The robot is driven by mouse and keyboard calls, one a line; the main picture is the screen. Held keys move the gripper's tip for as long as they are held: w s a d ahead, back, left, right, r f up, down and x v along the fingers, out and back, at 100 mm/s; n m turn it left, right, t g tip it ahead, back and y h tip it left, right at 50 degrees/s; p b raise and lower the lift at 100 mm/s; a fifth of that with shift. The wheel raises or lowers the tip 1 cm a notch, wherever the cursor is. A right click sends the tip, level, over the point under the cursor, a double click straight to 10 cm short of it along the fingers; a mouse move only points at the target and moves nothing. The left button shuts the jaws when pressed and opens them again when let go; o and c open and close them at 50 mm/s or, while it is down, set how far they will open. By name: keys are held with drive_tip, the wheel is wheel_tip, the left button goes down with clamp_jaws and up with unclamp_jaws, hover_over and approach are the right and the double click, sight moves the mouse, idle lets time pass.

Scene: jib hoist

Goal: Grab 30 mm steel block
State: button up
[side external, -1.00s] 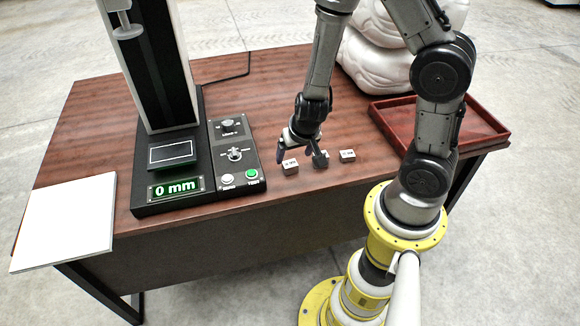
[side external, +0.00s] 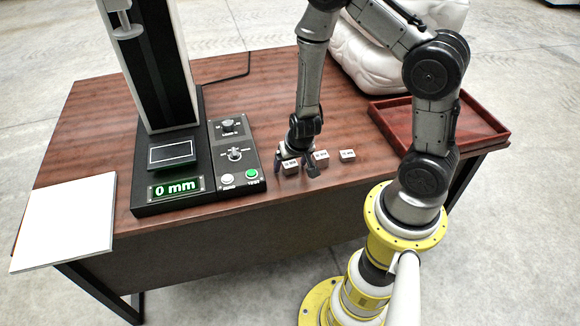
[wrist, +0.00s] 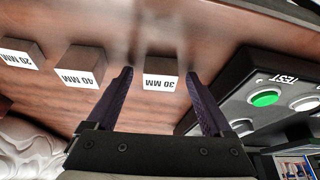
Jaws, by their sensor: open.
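The 30 mm steel block (wrist: 160,72) is a small grey block with a white "30 MM" label, upside down in the wrist view. It stands on the brown table between the two fingers of my open gripper (wrist: 159,76), with a gap showing on each side. In the side external view this block (side external: 290,167) is the leftmost of the row, and my gripper (side external: 296,166) is down at it, with one finger on either side. The fingers partly hide its surroundings there.
The 40 mm block (wrist: 84,66) and the 20 mm block (wrist: 22,58) stand in the same row. The tester's black control panel (side external: 236,155) is just left of the 30 mm block. A red-brown tray (side external: 480,122) is at the right; a white board (side external: 65,222) lies left.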

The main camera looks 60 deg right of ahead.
clamp_jaws()
idle(0.3)
drive_tip(key=shift+w+r, duration=0.1)
drive_tip(key=shift+r, duration=0.7)
drive_tip(key=s+a+r, duration=0.3)
drive_tip(key=s+r, duration=0.8)
drive_tip(key=s, duration=0.2)
drive_tip(key=shift+s+a+r, duration=0.15)
drive_tip(key=shift+s+r, duration=0.1)
drive_tip(key=shift+s, duration=0.15)
